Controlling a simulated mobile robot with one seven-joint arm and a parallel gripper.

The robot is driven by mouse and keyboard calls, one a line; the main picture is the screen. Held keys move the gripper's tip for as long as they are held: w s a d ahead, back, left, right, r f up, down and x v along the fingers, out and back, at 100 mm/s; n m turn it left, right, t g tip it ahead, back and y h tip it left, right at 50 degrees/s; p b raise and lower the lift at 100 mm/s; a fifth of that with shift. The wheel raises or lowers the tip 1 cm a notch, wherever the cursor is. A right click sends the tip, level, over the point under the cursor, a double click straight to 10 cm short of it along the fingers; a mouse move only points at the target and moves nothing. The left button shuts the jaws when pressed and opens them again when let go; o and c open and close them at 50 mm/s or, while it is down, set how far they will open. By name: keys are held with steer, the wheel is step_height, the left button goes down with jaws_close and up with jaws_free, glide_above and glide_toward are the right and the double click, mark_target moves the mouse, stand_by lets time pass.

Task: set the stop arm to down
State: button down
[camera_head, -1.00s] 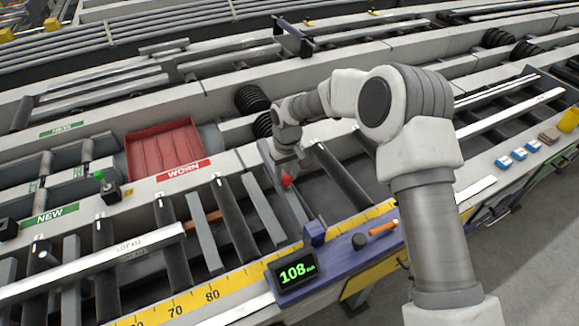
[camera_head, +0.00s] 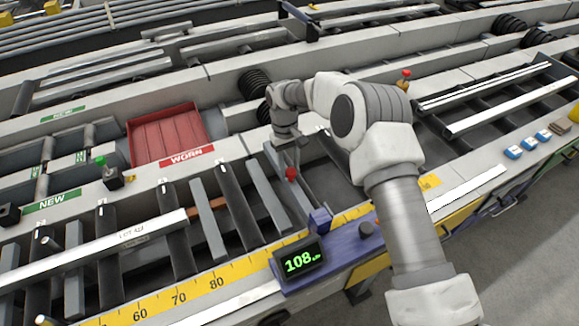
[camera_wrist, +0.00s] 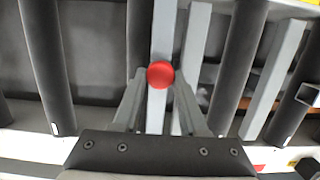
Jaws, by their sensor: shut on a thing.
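The red ball knob (camera_head: 291,174) sits among the grey bars and dark rollers of the runout table, just behind the blue stop carriage (camera_head: 345,260). My gripper (camera_head: 289,160) reaches down to this knob from above. In the wrist view the red knob (camera_wrist: 160,74) lies between my two fingers, which are shut on it. A grey bar (camera_wrist: 163,25) runs beyond the knob; it looks like the stop arm, partly hidden by my fingers. I cannot tell whether the arm is up or down. The carriage display (camera_head: 299,262) reads 108.
A red tray (camera_head: 170,140) marked WORN stands at the back left. A white bar (camera_head: 90,258) lies on the rollers at left. A yellow scale (camera_head: 180,298) runs along the front edge. Several blue-and-white blocks (camera_head: 513,152) sit on the right edge. Floor is clear at lower right.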

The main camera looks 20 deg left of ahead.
steer(key=shift+c, duration=2.4)
jaws_free()
steer(key=shift+f, duration=0.25)
steer(key=shift+r, duration=0.1)
step_height(320, 180, up, 17)
steer(key=w+a, duration=0.2)
steer(key=shift+a, duration=0.25)
